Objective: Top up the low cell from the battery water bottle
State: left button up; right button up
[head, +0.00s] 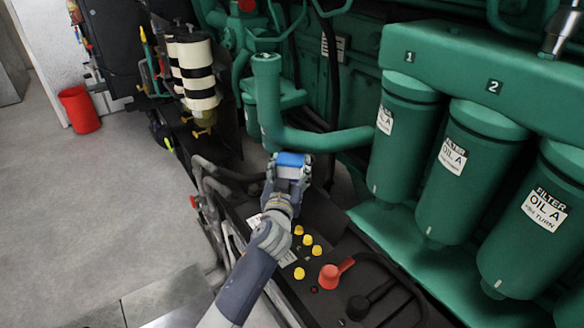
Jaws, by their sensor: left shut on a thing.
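My left gripper (287,181) is shut on a small blue thing (291,159), which looks like the battery water bottle. Only its blue face shows; the fingers hide the rest, and I cannot tell how far it is tilted. The gripper is over the far end of the black battery (325,232). Several yellow cell caps (307,240) show on the battery top, nearer than the gripper. My forearm and gripper cover part of the top. I cannot tell which cell is low. My right gripper is not in view.
A red terminal cover (330,277) and a black one (358,307) sit at the battery's near end. Green oil filters (398,140) stand close on the right, and a green pipe (325,139) runs behind. A red bucket (79,109) stands on the open floor at left.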

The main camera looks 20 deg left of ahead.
pick_arm(q)
jog(key=shift+w+f, duration=0.1)
jog(key=shift+w, duration=0.1)
jog(key=shift+s+f, duration=0.1)
dwell(0.6)
jog(key=shift+s+f+b, duration=0.15)
jog(key=shift+f+b, duration=0.5)
jog(key=shift+f, duration=0.2)
dwell(6.2)
